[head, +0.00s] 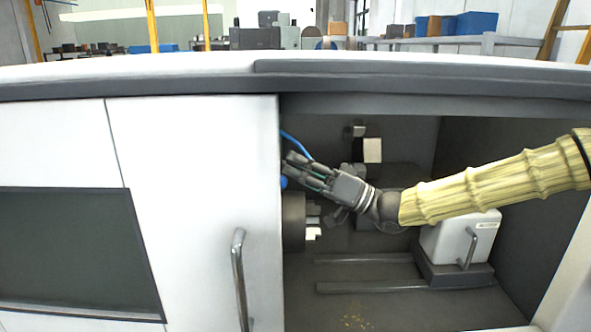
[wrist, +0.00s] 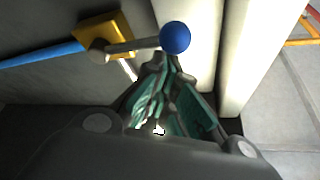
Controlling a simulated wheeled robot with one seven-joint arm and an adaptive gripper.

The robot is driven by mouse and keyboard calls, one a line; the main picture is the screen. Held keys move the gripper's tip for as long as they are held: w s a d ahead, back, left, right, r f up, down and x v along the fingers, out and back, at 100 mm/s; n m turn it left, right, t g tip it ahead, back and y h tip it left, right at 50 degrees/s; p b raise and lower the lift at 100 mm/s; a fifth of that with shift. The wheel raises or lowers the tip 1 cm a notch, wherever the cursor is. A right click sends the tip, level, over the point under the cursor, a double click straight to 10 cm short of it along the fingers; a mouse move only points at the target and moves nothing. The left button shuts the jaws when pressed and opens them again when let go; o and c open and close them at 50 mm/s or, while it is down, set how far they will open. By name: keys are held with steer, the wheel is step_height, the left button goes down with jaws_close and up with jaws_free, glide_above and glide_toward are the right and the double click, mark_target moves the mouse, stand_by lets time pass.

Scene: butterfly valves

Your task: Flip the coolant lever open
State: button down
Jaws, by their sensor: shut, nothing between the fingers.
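The coolant lever (wrist: 135,46) is a grey rod with a blue ball knob (wrist: 175,38) at its right end in the wrist view. Its other end meets a yellow block (wrist: 104,35) on the wall, where a blue pipe (wrist: 42,55) comes in from the left. In the head view a bit of blue knob (head: 284,183) shows at the cabinet opening's left edge, the rest hidden by the white door. My gripper (head: 291,166) is shut and empty. In the wrist view its fingertips (wrist: 165,66) are close by the ball; whether they touch is unclear.
The white door panel (head: 200,200) with a metal handle (head: 239,275) borders the opening on the left. Inside are a dark cylinder with pale jaws (head: 293,221), a white box (head: 462,238) with a handle, and floor rails (head: 370,287). A dark ledge (head: 420,103) runs above.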

steer(key=shift+s+f+n+g+b, duration=0.1)
steer(key=shift+f+n+g+b, duration=0.35)
steer(key=shift+n+b, duration=0.25)
steer(key=w+f+n+g+h+b, duration=0.1)
steer(key=f+n+g+b, duration=0.3)
steer(key=n+b, duration=0.7)
steer(key=w+f+n+g+h+b, duration=0.1)
steer(key=w+f+n+g+b, duration=0.2)
steer(key=n+g+b, duration=0.5)
steer(key=f+n+b, duration=0.1)
steer(key=n+b, duration=0.3)
steer(key=b, duration=0.1)
steer(key=shift+f+b, duration=0.2)
steer(key=shift+b, duration=0.1)
steer(key=shift+w, duration=0.3)
